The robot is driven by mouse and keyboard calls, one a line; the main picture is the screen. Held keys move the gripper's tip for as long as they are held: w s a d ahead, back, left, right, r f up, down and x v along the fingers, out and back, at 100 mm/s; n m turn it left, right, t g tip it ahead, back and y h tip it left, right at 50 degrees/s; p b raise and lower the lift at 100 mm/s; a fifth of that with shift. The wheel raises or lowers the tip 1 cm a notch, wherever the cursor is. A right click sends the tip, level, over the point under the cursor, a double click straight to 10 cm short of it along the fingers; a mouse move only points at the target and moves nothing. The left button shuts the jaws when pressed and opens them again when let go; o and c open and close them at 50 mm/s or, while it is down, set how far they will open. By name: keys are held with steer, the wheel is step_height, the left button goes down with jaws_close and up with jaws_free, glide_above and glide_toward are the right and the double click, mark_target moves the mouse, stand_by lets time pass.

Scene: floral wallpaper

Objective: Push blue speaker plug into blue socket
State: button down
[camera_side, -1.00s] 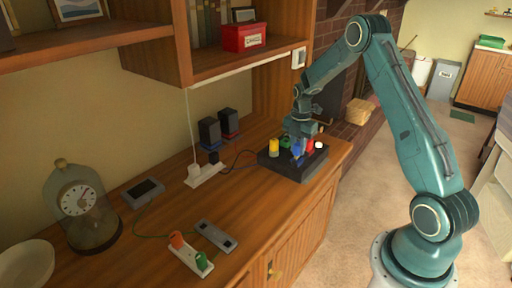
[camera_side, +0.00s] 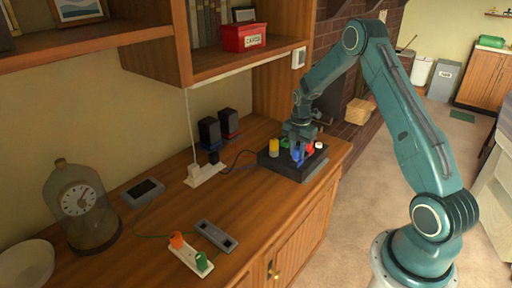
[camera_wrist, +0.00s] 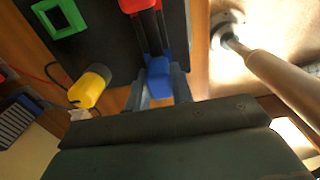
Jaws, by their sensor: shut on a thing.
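My gripper (camera_wrist: 158,88) is shut on the blue plug (camera_wrist: 158,76), with one grey finger on each side of it. In the side view my gripper (camera_side: 297,150) is low over the black speaker box (camera_side: 292,172), and the blue plug (camera_side: 297,155) shows at its fingers. The blue socket cannot be made out; the plug and fingers cover that area. I cannot tell whether the plug touches or enters it.
A yellow plug (camera_wrist: 90,86) and a green square socket (camera_wrist: 60,18) are on one side of the blue plug. A red part (camera_wrist: 138,5) is close beyond it. A white-topped plug (camera_side: 319,146) is at the box's right. A power strip (camera_side: 206,174) lies left.

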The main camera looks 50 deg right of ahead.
mark_target(298, 148)
steer(key=shift+f, duration=0.15)
steer(key=c, duration=1.1)
jaws_free()
steer(key=shift+c, duration=0.2)
step_height(298, 148, up, 14)
steer(key=shift+f, duration=0.1)
